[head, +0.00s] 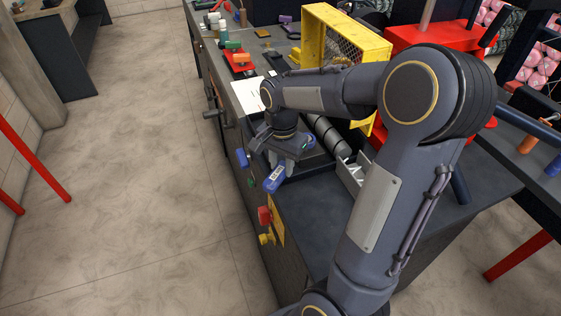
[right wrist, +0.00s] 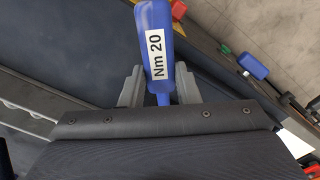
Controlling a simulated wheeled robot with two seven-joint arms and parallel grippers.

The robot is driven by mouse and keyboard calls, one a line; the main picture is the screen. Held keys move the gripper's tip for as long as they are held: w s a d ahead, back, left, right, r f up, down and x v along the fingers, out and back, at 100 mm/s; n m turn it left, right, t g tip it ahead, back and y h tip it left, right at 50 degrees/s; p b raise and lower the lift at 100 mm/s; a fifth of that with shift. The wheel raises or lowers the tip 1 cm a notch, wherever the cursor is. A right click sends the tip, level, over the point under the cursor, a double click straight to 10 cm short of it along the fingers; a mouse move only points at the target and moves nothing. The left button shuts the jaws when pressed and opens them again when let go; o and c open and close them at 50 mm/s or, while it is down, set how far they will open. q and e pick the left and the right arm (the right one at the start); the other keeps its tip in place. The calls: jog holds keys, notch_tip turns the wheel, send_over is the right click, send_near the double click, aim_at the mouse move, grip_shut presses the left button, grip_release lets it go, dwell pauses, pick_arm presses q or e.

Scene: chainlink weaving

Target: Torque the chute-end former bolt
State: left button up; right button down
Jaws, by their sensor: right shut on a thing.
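My right gripper (head: 284,158) is low over the near part of the dark bench. It is shut on a blue torque tool (head: 274,179). In the right wrist view the tool's blue handle (right wrist: 153,22) carries a white label reading "Nm 20", and its narrower neck sits between the two grey fingers (right wrist: 158,88). A dark former cylinder (head: 328,135) lies just right of the gripper, partly behind my arm. I cannot make out the chute-end former bolt; my gripper and arm cover part of that area. My left gripper is out of view.
A grey open tray (head: 351,178) with small parts stands right of the gripper. A yellow mesh guard (head: 335,40) and red machine (head: 440,37) stand behind. Blue and red controls (head: 264,215) line the bench's left side. The near bench top is clear.

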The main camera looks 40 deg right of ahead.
jog(key=shift+r, duration=0.15)
jog(key=shift+r+p, duration=2.95)
jog(key=shift+r, duration=0.35)
jog(key=shift+f, duration=0.1)
